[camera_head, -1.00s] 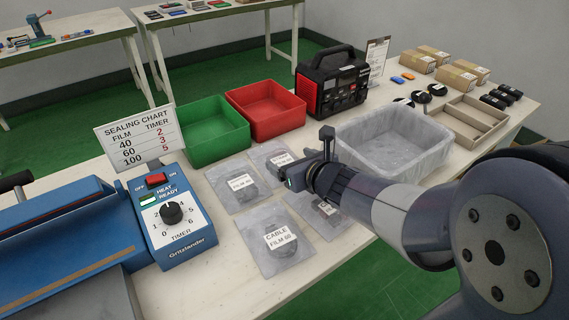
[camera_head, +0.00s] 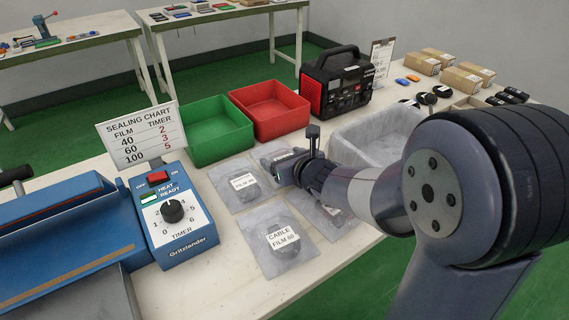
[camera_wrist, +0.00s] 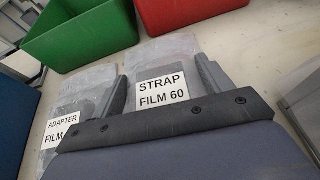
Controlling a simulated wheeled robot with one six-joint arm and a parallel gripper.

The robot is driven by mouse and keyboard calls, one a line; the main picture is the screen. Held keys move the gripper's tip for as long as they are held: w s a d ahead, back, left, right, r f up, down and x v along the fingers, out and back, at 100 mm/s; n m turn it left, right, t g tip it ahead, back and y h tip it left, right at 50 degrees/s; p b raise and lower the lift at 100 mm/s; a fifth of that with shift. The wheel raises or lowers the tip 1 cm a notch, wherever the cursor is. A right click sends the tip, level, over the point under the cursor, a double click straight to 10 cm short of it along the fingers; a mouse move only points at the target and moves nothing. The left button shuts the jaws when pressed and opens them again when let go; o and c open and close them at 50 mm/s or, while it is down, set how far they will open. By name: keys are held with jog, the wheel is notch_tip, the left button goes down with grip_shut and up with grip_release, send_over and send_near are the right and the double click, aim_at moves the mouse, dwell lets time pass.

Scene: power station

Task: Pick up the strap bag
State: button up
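The strap bag (camera_wrist: 162,68) is a flat clear bag with a white label reading STRAP FILM 60. It lies on the table with something dark inside. In the head view the strap bag (camera_head: 268,153) is partly hidden behind my gripper (camera_head: 283,171). In the wrist view my gripper (camera_wrist: 163,76) is open, with one finger on each side of the strap label. The fingers look above or beside the bag; I cannot tell whether they touch it. Nothing is visibly clamped between them.
The adapter bag (camera_head: 243,183) and cable bag (camera_head: 279,239) lie close by; another bag (camera_head: 325,211) is partly under my arm. Green bin (camera_head: 207,147) and red bin (camera_head: 271,116) stand behind. A lined grey tub (camera_head: 377,139) is right, the blue sealer (camera_head: 174,217) left.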

jog(key=c, duration=0.9)
